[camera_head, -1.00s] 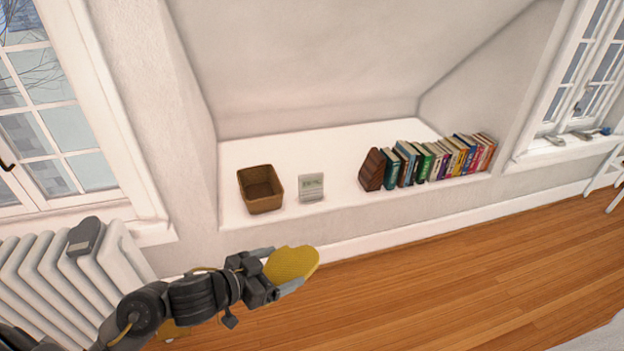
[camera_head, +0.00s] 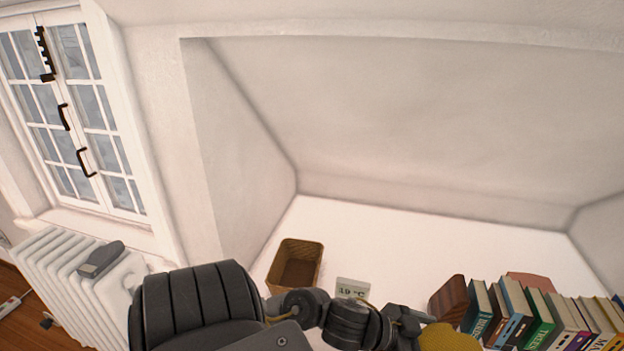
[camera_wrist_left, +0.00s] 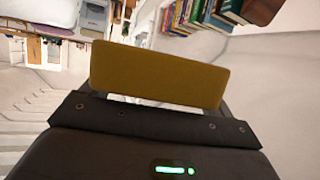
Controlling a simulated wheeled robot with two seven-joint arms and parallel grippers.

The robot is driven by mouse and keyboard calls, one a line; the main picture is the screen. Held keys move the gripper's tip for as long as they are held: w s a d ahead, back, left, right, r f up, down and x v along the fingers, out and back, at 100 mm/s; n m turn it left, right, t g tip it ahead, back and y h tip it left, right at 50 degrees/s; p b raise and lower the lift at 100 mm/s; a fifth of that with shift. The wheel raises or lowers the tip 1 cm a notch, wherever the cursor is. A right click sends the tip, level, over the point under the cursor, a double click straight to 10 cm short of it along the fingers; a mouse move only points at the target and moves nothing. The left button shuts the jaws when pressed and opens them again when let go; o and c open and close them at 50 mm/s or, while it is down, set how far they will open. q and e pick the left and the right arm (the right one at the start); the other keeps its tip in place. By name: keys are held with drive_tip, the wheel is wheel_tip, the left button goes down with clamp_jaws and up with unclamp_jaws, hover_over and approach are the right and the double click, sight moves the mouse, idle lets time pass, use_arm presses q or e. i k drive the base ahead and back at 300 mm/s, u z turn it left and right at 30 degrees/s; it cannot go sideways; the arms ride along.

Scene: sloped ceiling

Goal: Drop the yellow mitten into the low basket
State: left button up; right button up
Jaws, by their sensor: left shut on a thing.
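The yellow mitten (camera_head: 446,338) is at the bottom of the head view, partly cut off by the frame edge. My left gripper (camera_head: 415,325) is shut on it. In the left wrist view the mitten (camera_wrist_left: 160,74) spans the space in front of the gripper and hides the fingertips. The low basket (camera_head: 296,266) is brown and woven, and stands on the white alcove shelf, to the left of the gripper and mitten. Its open top shows and it looks empty. My right gripper is in no view.
A small pale digital clock (camera_head: 352,289) stands just right of the basket. A brown bookend (camera_head: 449,299) and a row of books (camera_head: 540,315) fill the shelf's right side. A white radiator (camera_head: 75,285) with a grey object (camera_head: 101,259) on it is at left. The shelf behind the clock is bare.

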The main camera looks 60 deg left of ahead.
sight(291, 278)
drive_tip(key=u, duration=0.7)
drive_tip(key=i, duration=0.95)
drive_tip(key=u, duration=1.3)
drive_tip(key=i, duration=0.3)
drive_tip(key=u, duration=0.25)
